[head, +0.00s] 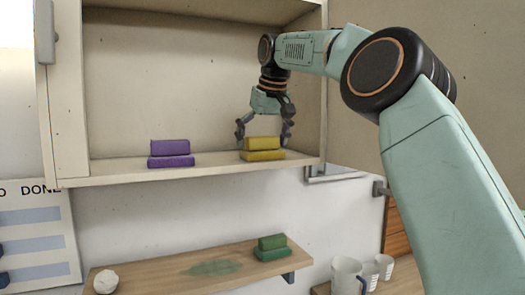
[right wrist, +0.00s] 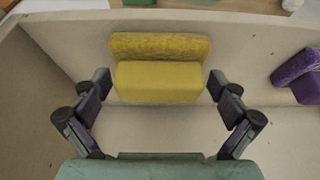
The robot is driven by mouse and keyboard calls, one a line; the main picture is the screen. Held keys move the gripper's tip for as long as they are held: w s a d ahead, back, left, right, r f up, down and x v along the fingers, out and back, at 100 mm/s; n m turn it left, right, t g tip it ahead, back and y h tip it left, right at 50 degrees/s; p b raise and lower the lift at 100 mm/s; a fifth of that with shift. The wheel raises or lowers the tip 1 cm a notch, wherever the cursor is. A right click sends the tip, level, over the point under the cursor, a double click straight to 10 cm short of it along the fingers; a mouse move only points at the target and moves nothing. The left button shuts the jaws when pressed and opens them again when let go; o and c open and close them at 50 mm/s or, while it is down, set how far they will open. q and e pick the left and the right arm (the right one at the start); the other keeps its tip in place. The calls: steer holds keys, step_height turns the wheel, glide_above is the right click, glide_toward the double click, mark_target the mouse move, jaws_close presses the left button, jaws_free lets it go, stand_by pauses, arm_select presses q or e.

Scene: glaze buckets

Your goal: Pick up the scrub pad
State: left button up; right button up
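A yellow scrub pad is a pair of stacked yellow blocks at the right of the cabinet shelf: an upper block (head: 263,143) on a wider lower one (head: 264,156). In the right wrist view the upper block (right wrist: 158,83) looks smooth and the lower block (right wrist: 160,45) looks rough. My right gripper (head: 264,131) is open just above the yellow pair, pointing down. In the right wrist view its fingers (right wrist: 158,90) stand to either side of the upper block, with gaps. My left gripper is out of view.
A purple stacked pair (head: 170,147) sits left on the cabinet shelf (head: 215,168). A green pair (head: 272,243) lies on the lower wooden shelf (head: 160,270) beside a green smear and a white ball (head: 105,282). The cabinet's side wall is close at the right.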

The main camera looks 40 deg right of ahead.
steer(key=shift+s, duration=0.2)
steer(key=shift+c, duration=0.6)
steer(key=shift+d, duration=0.1)
steer(key=shift+c, duration=0.7)
steer(key=shift+w+f, duration=0.2)
steer(key=shift+w, duration=0.3)
steer(key=c, duration=0.5)
steer(key=shift+s, duration=0.15)
steer(key=shift+c, duration=1.3)
steer(key=shift+s, duration=0.1)
steer(key=shift+r, duration=0.1)
